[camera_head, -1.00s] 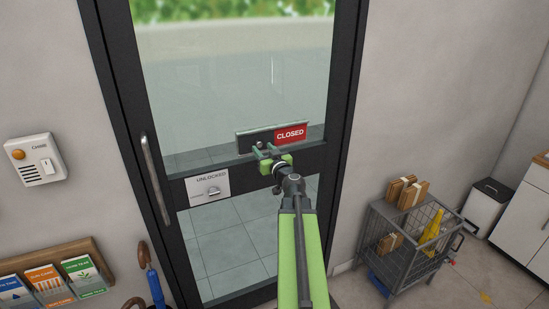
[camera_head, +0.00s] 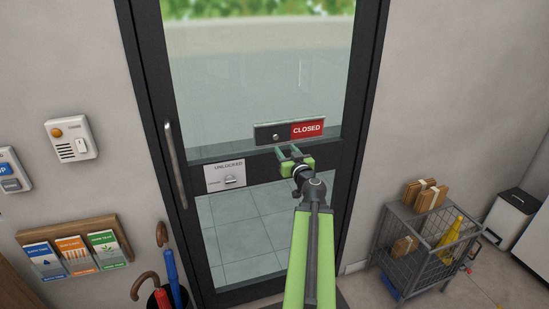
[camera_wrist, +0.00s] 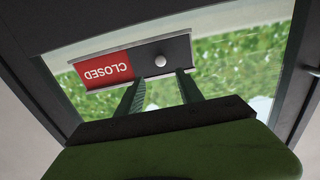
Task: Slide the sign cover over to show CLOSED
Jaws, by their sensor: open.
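The sign (camera_head: 290,131) is mounted on the glass door. Its red right part reads CLOSED (camera_head: 308,129). A dark cover (camera_head: 264,134) with a small round knob (camera_head: 276,137) lies over its left part. My gripper (camera_head: 290,150) is open and empty just below the sign, apart from the knob. In the wrist view the sign appears upside down, with the red CLOSED panel (camera_wrist: 103,68) on the left, the dark cover (camera_wrist: 178,52) on the right and the pale knob (camera_wrist: 160,61) beyond my open fingers (camera_wrist: 158,88).
The door has a long vertical handle (camera_head: 175,165) and an UNLOCKED lock plate (camera_head: 225,176). A wire cart (camera_head: 425,245) with parcels stands at right. A leaflet rack (camera_head: 75,247) and umbrellas (camera_head: 172,275) are at lower left. An intercom (camera_head: 71,139) hangs on the left wall.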

